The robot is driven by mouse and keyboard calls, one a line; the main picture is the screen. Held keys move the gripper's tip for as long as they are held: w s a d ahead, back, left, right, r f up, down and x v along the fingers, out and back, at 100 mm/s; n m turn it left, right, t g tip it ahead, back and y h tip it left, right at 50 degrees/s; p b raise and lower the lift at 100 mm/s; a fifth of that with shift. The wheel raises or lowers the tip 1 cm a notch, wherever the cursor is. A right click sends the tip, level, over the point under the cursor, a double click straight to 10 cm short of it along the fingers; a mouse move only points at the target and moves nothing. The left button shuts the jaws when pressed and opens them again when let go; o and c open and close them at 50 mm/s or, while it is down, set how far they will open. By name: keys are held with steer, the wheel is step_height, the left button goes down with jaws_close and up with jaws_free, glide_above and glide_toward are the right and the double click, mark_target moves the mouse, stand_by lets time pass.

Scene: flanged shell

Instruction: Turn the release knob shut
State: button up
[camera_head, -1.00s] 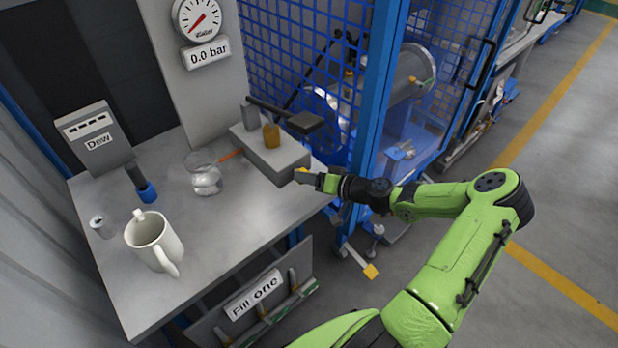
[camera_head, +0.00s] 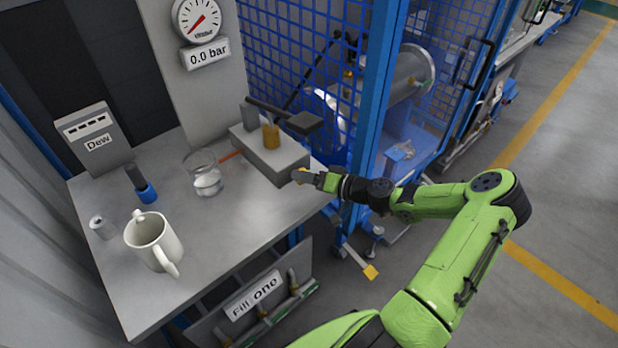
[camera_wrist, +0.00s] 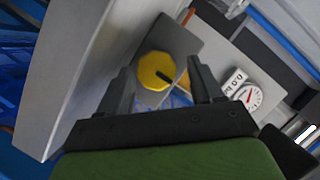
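The yellow release knob (camera_wrist: 157,70), round and faceted with a dark mark on its face, shows between my fingertips in the wrist view. It sits in front of a grey face. My gripper (camera_wrist: 160,78) is open, with a gap between the knob and each finger; I cannot tell how deep the knob lies between them. In the head view my gripper (camera_head: 306,178) is at the right front end of the grey block on the bench, and only a little yellow shows there. The dial gauge (camera_head: 197,20) stands above a plate reading 0.0 bar.
The grey block (camera_head: 280,158) carries an amber piece (camera_head: 271,137) and a dark-headed lever (camera_head: 304,122). A glass jar (camera_head: 203,171), white mug (camera_head: 152,242) and blue-ended tool (camera_head: 147,192) stand on the bench (camera_head: 215,235). A blue mesh cage (camera_head: 375,110) rises beside my arm.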

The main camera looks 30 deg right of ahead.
steer(key=shift+d+f, duration=0.1)
steer(key=shift+f, duration=0.15)
